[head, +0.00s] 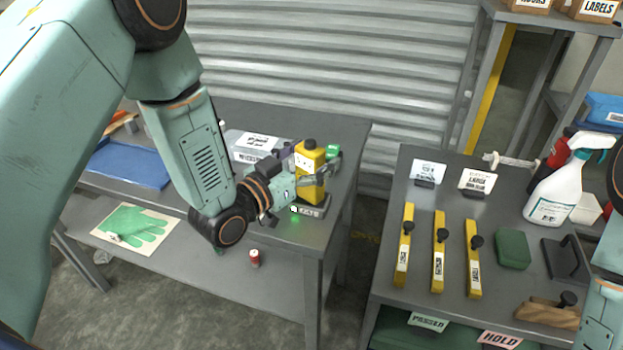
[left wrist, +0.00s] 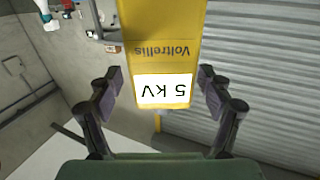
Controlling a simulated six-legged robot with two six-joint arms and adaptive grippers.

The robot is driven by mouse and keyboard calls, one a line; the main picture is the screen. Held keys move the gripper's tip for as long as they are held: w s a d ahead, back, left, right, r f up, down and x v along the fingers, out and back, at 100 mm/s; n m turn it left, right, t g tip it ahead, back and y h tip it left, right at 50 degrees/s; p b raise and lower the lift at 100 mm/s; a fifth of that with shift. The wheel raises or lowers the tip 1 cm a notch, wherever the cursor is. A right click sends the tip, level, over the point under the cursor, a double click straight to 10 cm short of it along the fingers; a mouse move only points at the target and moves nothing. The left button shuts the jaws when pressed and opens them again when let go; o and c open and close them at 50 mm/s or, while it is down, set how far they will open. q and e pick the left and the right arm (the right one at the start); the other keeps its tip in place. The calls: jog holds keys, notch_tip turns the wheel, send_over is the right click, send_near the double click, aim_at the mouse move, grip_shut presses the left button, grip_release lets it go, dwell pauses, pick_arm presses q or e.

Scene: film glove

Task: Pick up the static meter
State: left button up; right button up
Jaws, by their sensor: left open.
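The static meter (head: 309,163) is a yellow handheld device with a dark top. It stands upright on a small dark base (head: 312,208) with a green glow, near the right end of the left table. In the left wrist view the meter (left wrist: 160,25) reads "Voltrellis" and shows a white "5 kV" display, upside down. My left gripper (head: 311,182) is at the meter, fingers open. In the left wrist view its fingertips (left wrist: 160,82) lie either side of the meter's display, with gaps showing on both sides. My right gripper is out of view.
Behind the meter are a grey labelled box (head: 252,148) and a green item (head: 333,152). A small red-capped item (head: 254,258) is on the lower shelf. The right table holds several yellow bars (head: 438,252) and a spray bottle (head: 562,190). A gap separates the tables.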

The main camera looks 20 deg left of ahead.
pick_arm(q)
jog(key=shift+a+f, duration=0.1)
jog(key=shift+a, duration=0.15)
jog(key=shift+c, duration=0.9)
jog(key=shift+s+d, duration=0.1)
jog(key=shift+d, duration=0.1)
jog(key=c, duration=0.4)
jog(key=shift+a, duration=0.15)
jog(key=c, duration=0.5)
grip_shut()
